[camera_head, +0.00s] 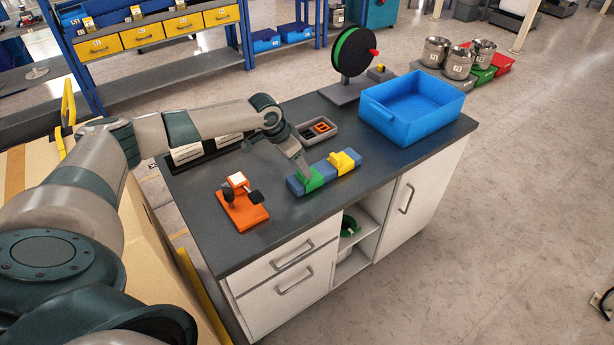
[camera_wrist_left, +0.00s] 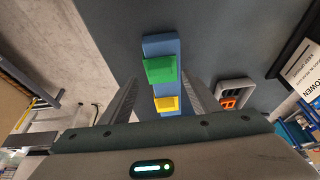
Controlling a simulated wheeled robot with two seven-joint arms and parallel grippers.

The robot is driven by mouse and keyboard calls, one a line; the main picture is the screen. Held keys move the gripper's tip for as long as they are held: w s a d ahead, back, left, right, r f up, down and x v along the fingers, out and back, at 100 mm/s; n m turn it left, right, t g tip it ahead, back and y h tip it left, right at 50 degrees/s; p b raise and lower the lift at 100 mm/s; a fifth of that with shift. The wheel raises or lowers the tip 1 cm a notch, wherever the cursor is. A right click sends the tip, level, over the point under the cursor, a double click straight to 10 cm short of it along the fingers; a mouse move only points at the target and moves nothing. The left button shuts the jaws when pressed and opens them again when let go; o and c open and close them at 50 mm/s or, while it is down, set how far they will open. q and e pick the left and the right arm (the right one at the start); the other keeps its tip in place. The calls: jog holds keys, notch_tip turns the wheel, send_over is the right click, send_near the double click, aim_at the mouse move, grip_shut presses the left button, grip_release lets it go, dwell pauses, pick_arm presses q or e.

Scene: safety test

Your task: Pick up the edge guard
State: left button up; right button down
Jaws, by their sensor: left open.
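A blue bar (camera_head: 324,175) lies on the dark bench top. A green angled piece (camera_head: 313,180) sits near its left end and a yellow stepped piece (camera_head: 343,162) near its right end. Either may be the edge guard; I cannot tell which. In the left wrist view the green piece (camera_wrist_left: 160,69) and the yellow piece (camera_wrist_left: 166,104) show on the bar (camera_wrist_left: 161,46). My left gripper (camera_wrist_left: 160,90) is open and empty, its fingers on either side of the bar in that view. In the head view it hangs close to the green piece; contact is unclear. My right gripper is out of view.
A blue bin (camera_head: 412,105) stands at the bench's back right, beside a black-green reel (camera_head: 354,52). A small tray (camera_head: 318,131) with black and orange parts is behind the bar. An orange fixture (camera_head: 242,209) stands left. The bench top (camera_head: 330,220) is clear in front.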

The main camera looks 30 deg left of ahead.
pick_arm(q)
jog(key=p+x, duration=0.1)
jog(key=x, duration=0.2)
jog(key=shift+a, duration=0.1)
jog(key=shift+w+f, duration=0.1)
jog(key=shift+f, duration=0.25)
jog(key=c, duration=1.1)
jog(key=shift+c, duration=0.2)
jog(key=shift+r, duration=0.15)
